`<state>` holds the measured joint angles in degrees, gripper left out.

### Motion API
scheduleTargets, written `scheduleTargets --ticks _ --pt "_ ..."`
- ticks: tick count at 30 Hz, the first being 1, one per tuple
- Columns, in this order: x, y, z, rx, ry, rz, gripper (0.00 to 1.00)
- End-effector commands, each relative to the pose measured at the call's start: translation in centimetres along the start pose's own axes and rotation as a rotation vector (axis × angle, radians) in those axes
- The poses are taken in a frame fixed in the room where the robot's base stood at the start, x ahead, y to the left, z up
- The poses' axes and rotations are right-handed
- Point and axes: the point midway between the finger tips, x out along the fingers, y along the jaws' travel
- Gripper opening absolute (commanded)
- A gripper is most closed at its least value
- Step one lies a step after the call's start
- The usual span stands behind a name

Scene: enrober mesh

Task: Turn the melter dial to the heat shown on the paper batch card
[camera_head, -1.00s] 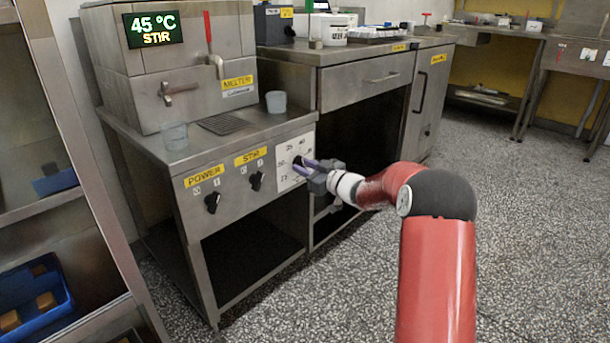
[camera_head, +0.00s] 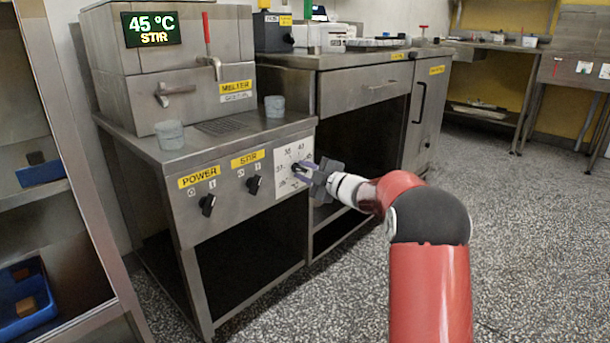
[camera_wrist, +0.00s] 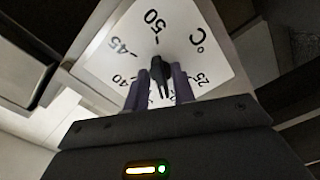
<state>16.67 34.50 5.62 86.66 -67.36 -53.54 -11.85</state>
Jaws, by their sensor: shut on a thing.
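The melter dial is a black knob (camera_wrist: 161,78) on a white scale plate (camera_wrist: 190,45) marked from 25 to 50 °C. In the head view the plate (camera_head: 284,156) is on the right of the melter's front panel. My gripper (camera_head: 305,168) is at the dial, and its two purple fingers (camera_wrist: 159,88) are closed on either side of the knob. I cannot tell for sure which mark the knob points to. The melter display (camera_head: 151,29) reads 45 °C and STIR. I cannot make out a paper batch card in either view.
The POWER knob (camera_head: 207,205) and STIR knob (camera_head: 254,185) are left of the dial on the same panel. Two cups (camera_head: 170,135) (camera_head: 275,106) stand on the counter. A rack with a blue bin (camera_head: 28,300) stands at the left. The floor at the right is clear.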

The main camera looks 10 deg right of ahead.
Motion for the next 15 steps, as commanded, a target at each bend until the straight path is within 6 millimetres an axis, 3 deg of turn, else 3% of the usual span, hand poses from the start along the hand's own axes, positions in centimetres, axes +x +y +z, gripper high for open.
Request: scheduleTargets --ticks 15 --pt "-0.05 -0.1 0.1 -0.214 -0.001 -0.004 0.0"
